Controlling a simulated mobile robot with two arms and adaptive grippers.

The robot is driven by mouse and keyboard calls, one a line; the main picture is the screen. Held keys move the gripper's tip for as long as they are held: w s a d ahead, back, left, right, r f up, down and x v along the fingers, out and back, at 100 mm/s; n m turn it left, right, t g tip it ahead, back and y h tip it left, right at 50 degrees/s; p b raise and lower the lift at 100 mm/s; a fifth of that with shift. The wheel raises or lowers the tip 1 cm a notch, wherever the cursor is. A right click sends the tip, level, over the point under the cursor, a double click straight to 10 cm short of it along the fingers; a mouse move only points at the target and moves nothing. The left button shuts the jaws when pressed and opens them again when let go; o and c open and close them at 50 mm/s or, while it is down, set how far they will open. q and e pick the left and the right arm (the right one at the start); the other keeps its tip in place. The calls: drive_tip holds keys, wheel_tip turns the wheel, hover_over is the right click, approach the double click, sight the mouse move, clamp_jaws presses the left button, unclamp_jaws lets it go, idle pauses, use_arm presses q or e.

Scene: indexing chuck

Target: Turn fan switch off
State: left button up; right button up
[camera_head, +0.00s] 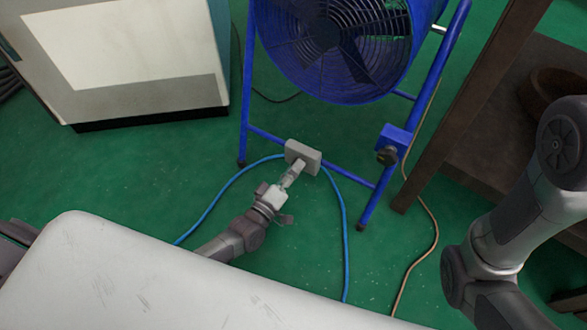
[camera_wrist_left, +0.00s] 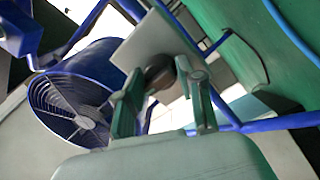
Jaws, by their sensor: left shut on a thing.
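The blue fan (camera_head: 335,45) stands on a blue tubular frame; it also shows tilted in the left wrist view (camera_wrist_left: 75,105). A grey switch box (camera_head: 303,157) is on the frame's low crossbar, and its flat face (camera_wrist_left: 158,42) shows in the left wrist view. A dark round knob (camera_wrist_left: 160,72) sticks out from that face. My left gripper (camera_head: 290,178) reaches the box from the front. Its fingers (camera_wrist_left: 163,88) are shut on the knob, one on each side. The knob is hidden in the head view. My right gripper is out of view.
A blue box with a dark knob (camera_head: 388,152) is on the frame's right leg. Blue and tan cables run over the green floor (camera_head: 130,175). A white cabinet (camera_head: 125,55) stands left, a brown table (camera_head: 470,90) right. A pale surface (camera_head: 130,275) fills the foreground.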

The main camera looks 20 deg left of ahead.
use_arm(q)
drive_tip(key=shift+a+f, duration=0.15)
drive_tip(key=shift+a, duration=0.05)
idle(0.3)
drive_tip(key=o, duration=1.1)
drive_tip(key=shift+d, duration=0.1)
drive_tip(key=v, duration=1.2)
